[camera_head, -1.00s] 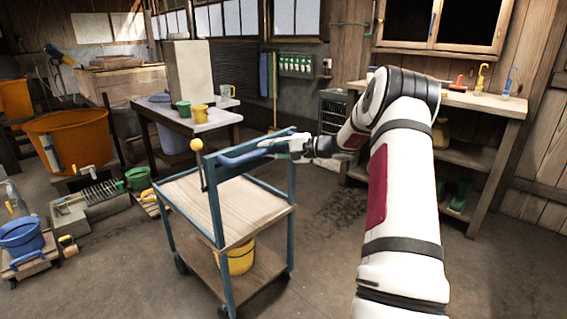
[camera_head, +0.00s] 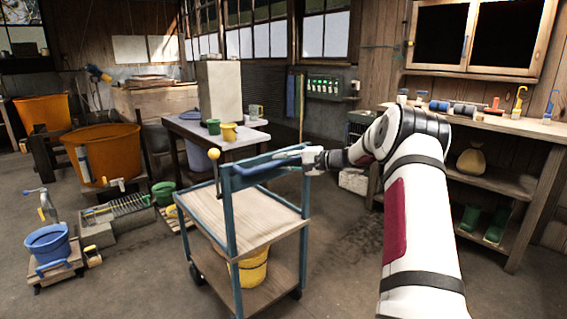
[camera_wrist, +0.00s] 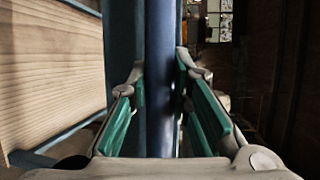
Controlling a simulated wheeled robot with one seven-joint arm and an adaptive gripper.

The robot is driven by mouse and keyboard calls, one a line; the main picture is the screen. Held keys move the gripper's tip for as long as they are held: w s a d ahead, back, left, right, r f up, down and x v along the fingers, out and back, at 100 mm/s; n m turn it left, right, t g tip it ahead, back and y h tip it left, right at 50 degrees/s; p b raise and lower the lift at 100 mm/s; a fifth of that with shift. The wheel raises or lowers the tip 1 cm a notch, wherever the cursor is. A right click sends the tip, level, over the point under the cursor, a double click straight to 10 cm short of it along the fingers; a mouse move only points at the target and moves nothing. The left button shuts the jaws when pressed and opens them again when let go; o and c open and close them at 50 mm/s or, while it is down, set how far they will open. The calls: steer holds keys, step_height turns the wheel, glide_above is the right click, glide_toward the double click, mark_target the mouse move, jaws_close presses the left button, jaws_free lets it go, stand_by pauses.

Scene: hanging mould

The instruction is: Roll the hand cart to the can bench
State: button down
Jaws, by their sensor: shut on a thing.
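The hand cart (camera_head: 252,214) has a blue-green frame, two wooden shelves and dark wheels. It stands upright on the floor, left of my arm. My gripper (camera_head: 308,159) is at the right end of its blue handle (camera_head: 262,168). In the wrist view the gripper's green-padded fingers (camera_wrist: 161,88) are closed around the blue handle bar (camera_wrist: 161,45), one on each side. A table with a green pot and a yellow pot (camera_head: 229,132), which may be the can bench, stands behind the cart (camera_head: 250,147). A floor gap separates them.
A yellow bucket (camera_head: 252,268) sits on the cart's lower shelf. Orange tubs (camera_head: 108,153), a drain rack (camera_head: 120,209) and a blue bucket (camera_head: 48,244) stand left. A long workbench (camera_head: 490,125) stands right. Open floor lies around the cart's front.

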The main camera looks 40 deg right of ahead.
steer(key=c, duration=1.4)
jaws_free()
steer(key=shift+w, duration=0.3)
steer(key=shift+c, duration=0.2)
steer(key=shift+s, duration=0.1)
steer(key=v, duration=1.2)
steer(key=shift+a, duration=0.1)
